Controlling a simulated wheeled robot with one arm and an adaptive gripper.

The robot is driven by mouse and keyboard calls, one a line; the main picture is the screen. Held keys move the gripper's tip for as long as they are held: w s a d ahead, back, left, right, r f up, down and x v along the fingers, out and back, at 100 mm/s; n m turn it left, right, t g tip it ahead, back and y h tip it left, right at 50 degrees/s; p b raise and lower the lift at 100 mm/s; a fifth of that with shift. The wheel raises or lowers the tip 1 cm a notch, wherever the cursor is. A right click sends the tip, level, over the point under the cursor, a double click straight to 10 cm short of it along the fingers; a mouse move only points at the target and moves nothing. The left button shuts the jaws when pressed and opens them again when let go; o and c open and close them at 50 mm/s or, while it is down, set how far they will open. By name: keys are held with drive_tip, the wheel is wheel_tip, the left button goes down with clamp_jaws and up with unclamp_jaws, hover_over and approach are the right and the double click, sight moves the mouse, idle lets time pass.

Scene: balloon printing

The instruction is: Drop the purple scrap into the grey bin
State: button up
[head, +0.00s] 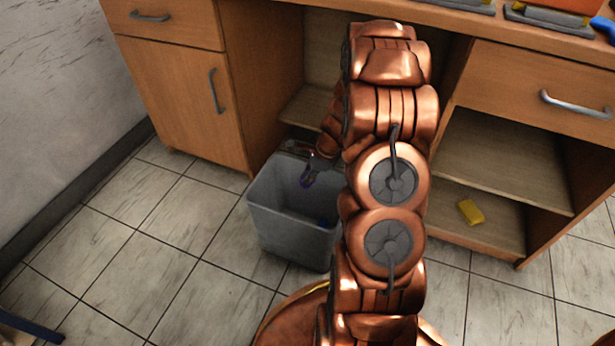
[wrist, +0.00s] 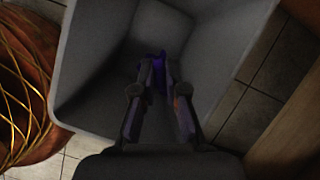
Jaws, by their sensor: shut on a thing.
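The grey bin (head: 290,220) stands on the tiled floor in front of the desk, left of my arm. In the wrist view its inside and rim (wrist: 85,60) surround my gripper (wrist: 160,80). My gripper is shut on the purple scrap (wrist: 158,62), which shows between and beyond the fingertips. In the head view the scrap (head: 307,178) hangs at the bin's opening, near its back rim. My gripper (head: 310,166) is partly hidden by my arm there.
The wooden desk (head: 185,110) stands behind the bin, with drawers and open shelves. A yellow block (head: 470,212) lies on the lower right shelf. Grey and orange tools (head: 548,15) lie on the desk top. The floor (head: 150,230) left of the bin is clear.

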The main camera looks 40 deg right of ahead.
drive_tip(key=shift+f, duration=0.55)
drive_tip(key=shift+b, duration=0.3)
drive_tip(key=o, duration=0.8)
drive_tip(key=shift+c, duration=0.2)
drive_tip(key=shift+r, duration=0.15)
drive_tip(key=v, duration=1.1)
drive_tip(key=shift+d+r, duration=0.15)
drive_tip(key=shift+r, duration=0.15)
drive_tip(key=shift+s, duration=0.15)
